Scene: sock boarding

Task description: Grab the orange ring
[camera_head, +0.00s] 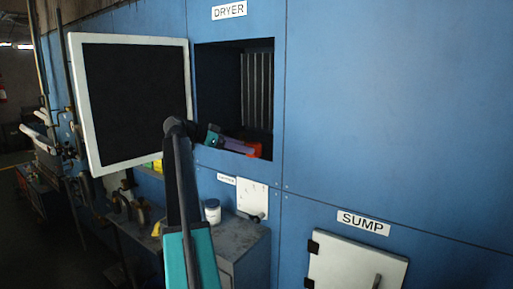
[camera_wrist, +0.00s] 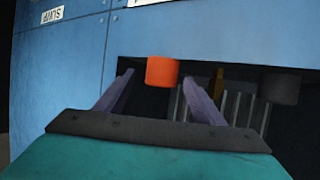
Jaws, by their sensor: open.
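The orange ring (camera_head: 254,149) shows at the lower right of the dryer opening (camera_head: 235,95) in the head view. In the wrist view the ring (camera_wrist: 162,70) appears as a short orange cylinder between the tips of my two purple fingers. My gripper (camera_head: 240,147) reaches into the opening from the left, with its tips at the ring. In the wrist view my gripper (camera_wrist: 159,77) is open, with a finger on each side of the ring. I cannot tell whether either finger touches it. Part of the ring is hidden behind the gripper in the head view.
The white-framed dryer door (camera_head: 131,100) stands open at the left. A dark cylinder (camera_wrist: 280,86) and metal slats (camera_wrist: 238,106) show inside the dryer. Below are a workbench with a white jar (camera_head: 212,211) and a white sump hatch (camera_head: 356,268). The blue wall at right is clear.

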